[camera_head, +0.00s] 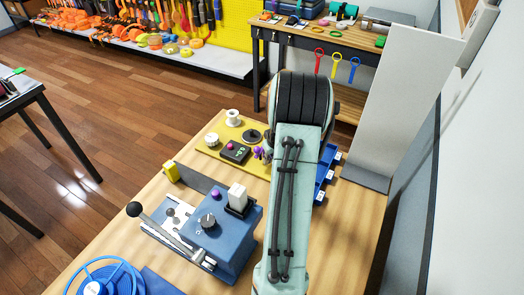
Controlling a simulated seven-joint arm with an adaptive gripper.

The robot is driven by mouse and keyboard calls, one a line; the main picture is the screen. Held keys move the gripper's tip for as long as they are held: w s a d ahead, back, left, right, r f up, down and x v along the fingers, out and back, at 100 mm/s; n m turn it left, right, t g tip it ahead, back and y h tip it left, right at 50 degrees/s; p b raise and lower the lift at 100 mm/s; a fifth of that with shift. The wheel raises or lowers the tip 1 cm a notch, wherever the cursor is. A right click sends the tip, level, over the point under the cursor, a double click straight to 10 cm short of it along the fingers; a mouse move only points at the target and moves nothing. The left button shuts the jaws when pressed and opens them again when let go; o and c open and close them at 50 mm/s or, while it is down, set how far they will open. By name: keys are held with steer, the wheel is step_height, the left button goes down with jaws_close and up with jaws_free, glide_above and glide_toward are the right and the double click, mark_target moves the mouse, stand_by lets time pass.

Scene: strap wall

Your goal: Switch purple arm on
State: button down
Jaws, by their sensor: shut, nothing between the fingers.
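No whole purple arm is plain in this view. Small purple parts (259,153) show on the yellow board, partly hidden by my arm; I cannot tell what they are. A dark box (235,152) beside them carries a purple knob or button (229,146) and a small red part. A blue machine (227,235) nearer me has another purple knob (216,195), a black dial, a white block and a black-knobbed lever. My arm crosses the bench's middle; my gripper is hidden behind it.
A yellow board (206,139) holds white spools and a black disc. A blue wheel (102,284) is at the lower left. Blue bins (325,175) and a tall pale panel (400,100) stand right of my arm. The bench's right front is bare wood.

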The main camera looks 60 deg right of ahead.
mark_target(256, 157)
steer(key=shift+w+d+f, duration=0.2)
steer(key=shift+w+d, duration=0.35)
steer(key=shift+w, duration=0.3)
steer(key=shift+w+d+f, duration=0.2)
steer(key=shift+w+d, duration=0.35)
steer(key=shift+w, duration=0.25)
steer(key=shift+w+a+m, duration=0.2)
steer(key=shift+w+m, duration=0.45)
steer(key=shift+m, duration=0.35)
steer(key=shift+w, duration=0.1)
steer(key=w+d+m+g, duration=0.1)
steer(key=w+m, duration=0.1)
steer(key=m, duration=0.2)
steer(key=w+d+m+g, duration=0.1)
steer(key=w+m, duration=0.1)
steer(key=m, duration=0.3)
steer(key=w+d+m+g+h, duration=0.1)
steer(key=w+m+g, duration=0.1)
steer(key=w+m, duration=0.1)
steer(key=shift+w+d+m, duration=0.1)
steer(key=shift+d+m, duration=0.1)
steer(key=shift+m, duration=0.7)
steer(key=shift+w+d, duration=0.15)
steer(key=shift+d, duration=0.3)
